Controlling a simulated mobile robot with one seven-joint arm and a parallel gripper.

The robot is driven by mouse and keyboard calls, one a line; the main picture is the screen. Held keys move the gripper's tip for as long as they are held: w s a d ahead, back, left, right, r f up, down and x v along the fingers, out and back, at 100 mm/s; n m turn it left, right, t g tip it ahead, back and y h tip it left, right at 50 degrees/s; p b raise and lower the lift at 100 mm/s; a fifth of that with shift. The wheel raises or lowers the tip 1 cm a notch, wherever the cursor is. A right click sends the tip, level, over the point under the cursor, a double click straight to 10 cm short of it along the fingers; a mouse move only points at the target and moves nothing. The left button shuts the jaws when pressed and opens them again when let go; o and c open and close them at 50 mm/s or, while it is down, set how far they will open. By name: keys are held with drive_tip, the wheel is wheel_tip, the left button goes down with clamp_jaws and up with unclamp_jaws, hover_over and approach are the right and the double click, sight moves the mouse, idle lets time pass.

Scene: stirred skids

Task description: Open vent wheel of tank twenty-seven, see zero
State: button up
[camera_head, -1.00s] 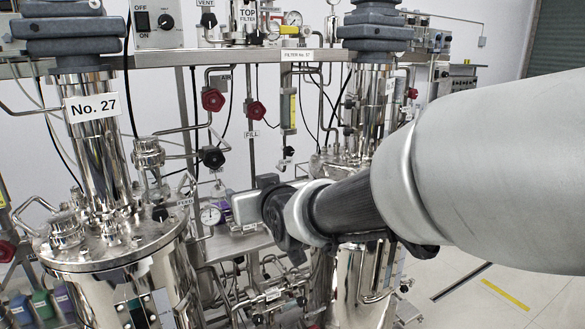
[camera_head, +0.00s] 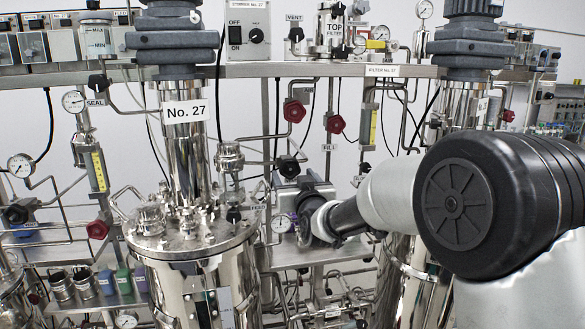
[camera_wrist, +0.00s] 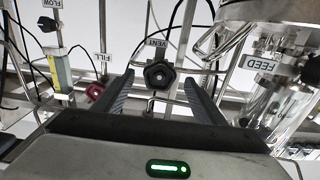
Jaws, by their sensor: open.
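Tank No. 27 (camera_head: 187,110) is the steel vessel left of centre in the head view, with a white number label. A black wheel tagged VENT (camera_wrist: 159,76) is in the middle of the wrist view. A black wheel on the pipework right of the tank in the head view (camera_head: 289,166) appears to be the same one. My gripper (camera_wrist: 159,82) is open, its two fingers at either side of the wheel in the picture; contact cannot be told. In the head view my gripper (camera_head: 306,197) is just below that wheel. A small gauge (camera_head: 281,223) is beside it; its reading is too small to tell.
Red wheels (camera_head: 294,110) (camera_head: 335,124) hang above and right of my gripper. A FEED label (camera_wrist: 263,65) and glass-and-steel fitting are at the right of the wrist view. Pipes crowd the area. Another gauge (camera_head: 73,101) is at the left.

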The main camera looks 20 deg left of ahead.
sight(291, 171)
drive_tip(key=x, duration=0.5)
drive_tip(key=shift+w+p, duration=0.2)
drive_tip(key=shift+p, duration=0.15)
drive_tip(key=c, duration=1)
